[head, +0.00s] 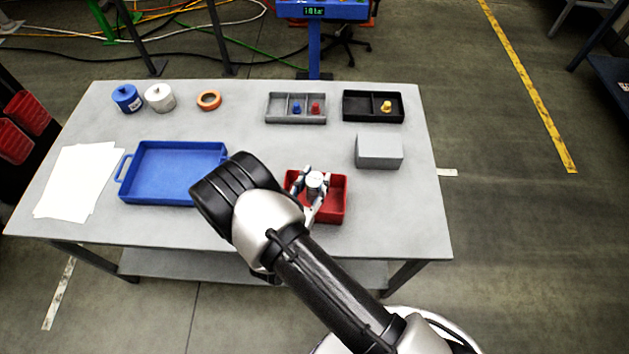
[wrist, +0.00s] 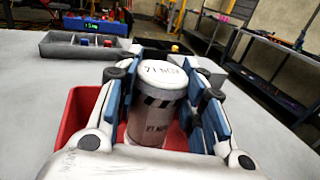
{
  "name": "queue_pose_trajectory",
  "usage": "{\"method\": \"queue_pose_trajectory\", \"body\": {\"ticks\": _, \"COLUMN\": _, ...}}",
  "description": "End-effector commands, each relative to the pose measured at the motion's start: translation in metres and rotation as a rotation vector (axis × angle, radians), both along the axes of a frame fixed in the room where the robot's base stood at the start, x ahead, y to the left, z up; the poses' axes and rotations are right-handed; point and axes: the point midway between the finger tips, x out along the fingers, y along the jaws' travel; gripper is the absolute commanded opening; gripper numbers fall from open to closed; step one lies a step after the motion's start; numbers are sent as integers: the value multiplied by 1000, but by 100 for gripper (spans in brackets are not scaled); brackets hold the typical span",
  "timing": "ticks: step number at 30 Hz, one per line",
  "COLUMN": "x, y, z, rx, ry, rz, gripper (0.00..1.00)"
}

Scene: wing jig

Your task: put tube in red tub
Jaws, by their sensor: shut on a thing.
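My gripper (head: 310,188) is over the red tub and shut on a white tube. The tube (wrist: 158,101) stands upright between the blue finger pads in the wrist view, with a black-striped label and dark print on its top. In the head view the top of the tube (head: 315,180) shows between the fingers, inside the outline of the tub. The red tub (head: 332,212) sits near the front of the grey table; its wall also shows in the wrist view (wrist: 80,110).
A blue tray (head: 175,198) lies left of the tub. A grey box (head: 379,152) stands behind it to the right. A grey divided tray (head: 296,121) and a black one (head: 360,120) hold small pegs. Paper (head: 75,182), two jars and an orange ring (head: 209,100) are at left.

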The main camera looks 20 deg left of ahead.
Motion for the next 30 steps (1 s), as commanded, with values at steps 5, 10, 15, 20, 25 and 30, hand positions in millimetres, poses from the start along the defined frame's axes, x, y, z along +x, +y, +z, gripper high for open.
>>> {"method": "queue_pose_trajectory", "body": {"ticks": 5, "x": 0, "y": 0, "z": -6, "rx": 0, "ry": 0, "rz": 0, "gripper": 10}}
{"method": "queue_pose_trajectory", "body": {"ticks": 10, "x": 0, "y": 0, "z": -11, "rx": 0, "ry": 0, "rz": 0, "gripper": 10}}
{"method": "queue_pose_trajectory", "body": {"ticks": 15, "x": 0, "y": 0, "z": -12, "rx": 0, "ry": 0, "rz": 0, "gripper": 37}}
{"method": "queue_pose_trajectory", "body": {"ticks": 20, "x": 0, "y": 0, "z": -12, "rx": 0, "ry": 0, "rz": 0, "gripper": 48}}
{"method": "queue_pose_trajectory", "body": {"ticks": 25, "x": 0, "y": 0, "z": -12, "rx": 0, "ry": 0, "rz": 0, "gripper": 57}}
{"method": "queue_pose_trajectory", "body": {"ticks": 30, "x": 0, "y": 0, "z": -12, "rx": 0, "ry": 0, "rz": 0, "gripper": 57}}
